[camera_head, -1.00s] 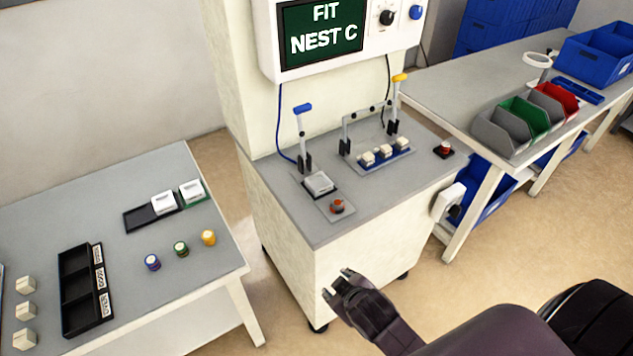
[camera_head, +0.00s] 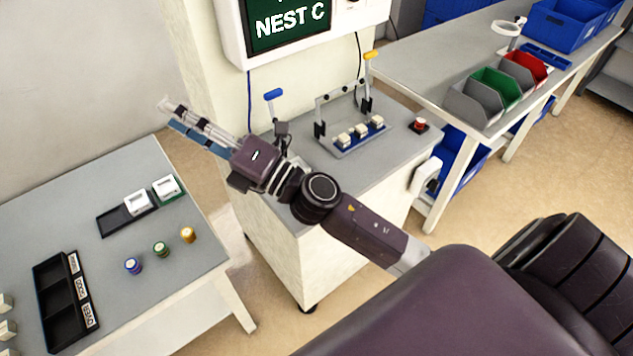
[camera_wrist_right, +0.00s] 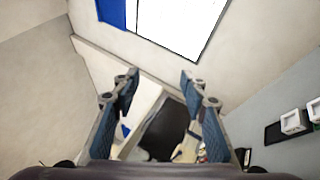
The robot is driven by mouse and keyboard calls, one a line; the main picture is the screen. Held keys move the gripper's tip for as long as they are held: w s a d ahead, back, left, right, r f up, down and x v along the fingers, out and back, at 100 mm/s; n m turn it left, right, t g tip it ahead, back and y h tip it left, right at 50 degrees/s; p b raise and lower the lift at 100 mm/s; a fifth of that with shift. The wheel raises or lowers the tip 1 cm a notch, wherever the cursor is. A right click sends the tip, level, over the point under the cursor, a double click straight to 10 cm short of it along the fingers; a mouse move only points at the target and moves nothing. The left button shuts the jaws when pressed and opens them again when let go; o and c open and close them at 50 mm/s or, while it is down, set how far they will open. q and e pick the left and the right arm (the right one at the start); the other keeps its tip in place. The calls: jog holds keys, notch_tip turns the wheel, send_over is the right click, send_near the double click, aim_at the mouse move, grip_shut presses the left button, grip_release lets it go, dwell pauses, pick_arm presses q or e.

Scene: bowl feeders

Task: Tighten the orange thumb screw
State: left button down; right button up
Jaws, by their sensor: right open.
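The orange thumb screw is hidden in the head view now, behind my right forearm and wrist, which cross the front left of the machine cabinet (camera_head: 385,165). My right gripper (camera_head: 168,113) is raised at the cabinet's left side and points to the upper left, away from the cabinet top. Its fingers are apart and empty, and in the right wrist view (camera_wrist_right: 158,78) nothing is between them. I cannot make out the screw in the right wrist view. My left gripper is not in view.
A blue-handled lever (camera_head: 273,95) stands close behind my right wrist. A yellow-handled lever (camera_head: 370,58) and a blue nest strip (camera_head: 347,148) are further right, near a red button (camera_head: 420,124). The left table (camera_head: 160,290) holds a black tray (camera_head: 38,290) and several coloured knobs.

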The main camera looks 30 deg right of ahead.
jog(key=s+a+f+n+g+y, duration=0.35)
jog(key=a+f+n+g, duration=0.35)
jog(key=n+g, duration=0.6)
jog(key=d+f+n+g+h, duration=0.3)
jog(key=d+f+n+h, duration=0.3)
jog(key=f+n, duration=0.4)
jog(key=d+f+h, duration=0.1)
jog(key=d+h, duration=0.2)
jog(key=d, duration=0.5)
jog(key=d+f+g+h, duration=0.1)
jog(key=d+f+h, duration=0.1)
jog(key=d, duration=0.7)
jog(key=d+f+g+h, duration=0.1)
jog(key=d+h, duration=0.4)
jog(key=d, duration=0.3)
jog(key=shift+d+f, duration=0.25)
jog(key=shift+f, duration=0.05)
jog(key=shift+s+d+f, duration=0.15)
jog(key=shift+f, duration=0.05)
jog(key=shift+f+p, duration=0.75)
jog(key=shift+f, duration=2.85)
